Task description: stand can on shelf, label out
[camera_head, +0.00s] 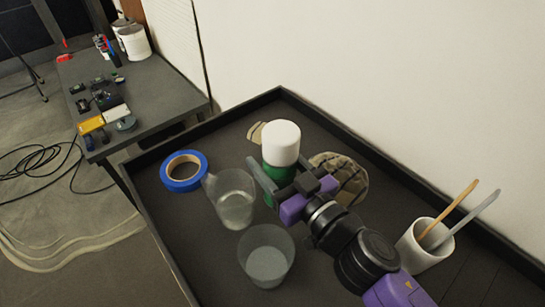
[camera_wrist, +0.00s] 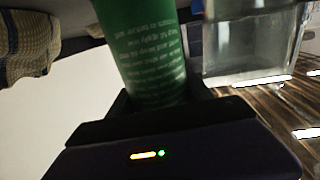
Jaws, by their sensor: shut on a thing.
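The can is green with a white cap (camera_head: 281,143) and stands roughly upright over the dark, black-rimmed surface (camera_head: 215,278). My gripper (camera_head: 283,176) is shut on its green body, below the cap. The wrist view shows the green can (camera_wrist: 143,45) between the jaws, with lines of pale printed text facing the wrist camera. The can's base is hidden in the head view, so I cannot tell whether it touches the surface. I cannot tell which surface is the shelf.
Two clear cups, one (camera_head: 234,200) close left of the can and one (camera_head: 266,257) nearer, stand beside blue tape (camera_head: 183,171). A woven glove (camera_head: 343,178) lies behind my gripper. A white cup (camera_head: 423,248) holds two sticks. A cluttered bench (camera_head: 165,98) stands further back.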

